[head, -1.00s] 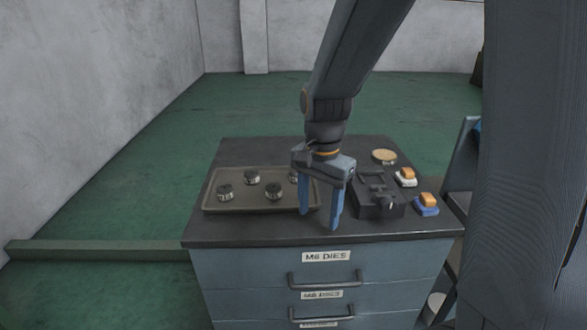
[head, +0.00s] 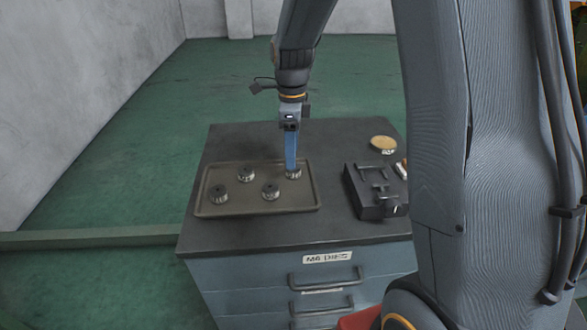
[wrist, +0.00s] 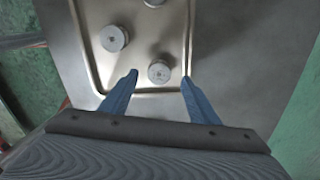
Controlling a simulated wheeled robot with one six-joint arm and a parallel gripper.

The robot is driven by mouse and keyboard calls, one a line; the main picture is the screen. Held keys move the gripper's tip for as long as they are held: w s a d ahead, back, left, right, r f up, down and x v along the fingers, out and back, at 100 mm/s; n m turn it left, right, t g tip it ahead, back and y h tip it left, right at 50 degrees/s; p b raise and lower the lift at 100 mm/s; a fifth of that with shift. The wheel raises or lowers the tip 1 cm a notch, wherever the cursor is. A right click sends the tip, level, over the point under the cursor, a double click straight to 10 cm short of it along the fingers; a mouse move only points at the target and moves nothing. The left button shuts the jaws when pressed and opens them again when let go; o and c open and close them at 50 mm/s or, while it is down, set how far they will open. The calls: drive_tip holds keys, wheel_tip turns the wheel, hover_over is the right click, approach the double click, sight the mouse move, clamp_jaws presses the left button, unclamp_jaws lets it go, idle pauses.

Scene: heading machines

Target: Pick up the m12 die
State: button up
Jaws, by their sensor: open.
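Several small round metal dies stand on a tray (head: 232,208) on top of the cabinet: one at the back right (head: 293,173), one at the back left (head: 246,175), one at the front left (head: 219,193) and one at the front middle (head: 270,192). No size marking can be read on them, so I cannot tell which is the M12. My gripper (head: 291,170) points down at the back right die, seen edge-on. In the wrist view the open blue fingers (wrist: 160,77) have one die (wrist: 159,71) in line between their tips. Contact cannot be told.
Right of the tray are a dark clamp fixture (head: 376,192) and a round tan-topped item (head: 383,143). The cabinet top (head: 250,232) is bare along its front. Drawers with a label (head: 327,258) face me. My own arm hides the right side.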

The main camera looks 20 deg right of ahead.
drive_tip(key=shift+s+d+f+p, duration=0.1)
drive_tip(key=shift+f+p, duration=0.35)
drive_tip(key=shift+f, duration=0.8)
drive_tip(key=shift+d+f+p, duration=0.1)
drive_tip(key=shift+f+p, duration=0.35)
drive_tip(key=shift+f, duration=0.75)
drive_tip(key=shift+a, duration=0.1)
clamp_jaws()
